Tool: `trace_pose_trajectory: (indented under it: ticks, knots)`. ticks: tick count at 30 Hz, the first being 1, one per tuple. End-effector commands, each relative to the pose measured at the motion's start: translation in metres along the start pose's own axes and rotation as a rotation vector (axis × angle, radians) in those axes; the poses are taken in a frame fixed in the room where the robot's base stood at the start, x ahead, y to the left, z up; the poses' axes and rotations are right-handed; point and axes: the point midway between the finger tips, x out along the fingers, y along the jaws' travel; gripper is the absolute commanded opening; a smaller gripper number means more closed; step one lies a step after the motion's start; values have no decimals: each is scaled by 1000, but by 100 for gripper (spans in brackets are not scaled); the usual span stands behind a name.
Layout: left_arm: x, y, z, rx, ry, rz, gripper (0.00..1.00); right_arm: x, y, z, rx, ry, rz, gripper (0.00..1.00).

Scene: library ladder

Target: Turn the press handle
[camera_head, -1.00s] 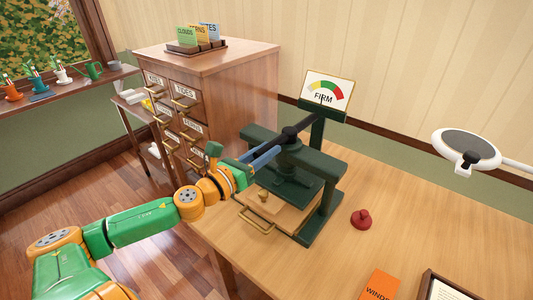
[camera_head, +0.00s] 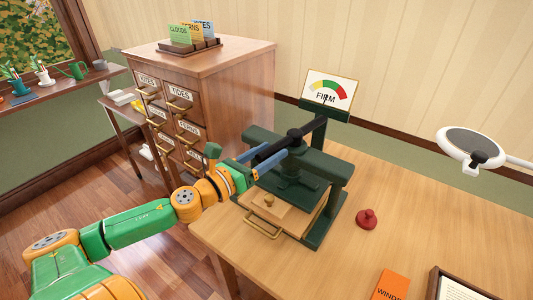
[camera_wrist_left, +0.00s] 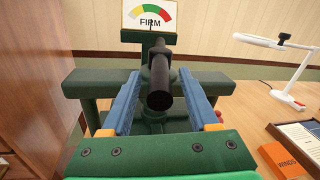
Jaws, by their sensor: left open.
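The dark green press (camera_head: 300,175) stands on the wooden table, with a brass-handled wooden drawer or tray (camera_head: 275,218) at its base. Its black bar handle (camera_head: 275,148) lies across the top of the screw; in the left wrist view the handle (camera_wrist_left: 160,88) points toward the camera. My left gripper (camera_head: 262,160) is open, its blue fingers on either side of the handle's near end. In the left wrist view the fingers (camera_wrist_left: 160,105) show gaps on both sides of the bar. A gauge card (camera_head: 329,91) reading FIRM stands behind the press. My right gripper is not in view.
A red knobbed object (camera_head: 366,219) sits right of the press. An orange card (camera_head: 391,285) and a framed sheet (camera_head: 460,286) lie at the front right. A lamp (camera_head: 472,148) reaches in from the right. A drawer cabinet (camera_head: 205,85) stands behind left.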

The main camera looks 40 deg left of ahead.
Motion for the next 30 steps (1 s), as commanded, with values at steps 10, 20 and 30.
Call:
trace_pose_trajectory:
  ticks: [10,20,30]
  knots:
    - [-35,0,-1,-7,2,2,61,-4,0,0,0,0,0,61]
    - [-70,1,0,0,0,2,61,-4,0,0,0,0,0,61]
    - [-71,0,0,0,0,0,61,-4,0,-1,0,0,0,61]
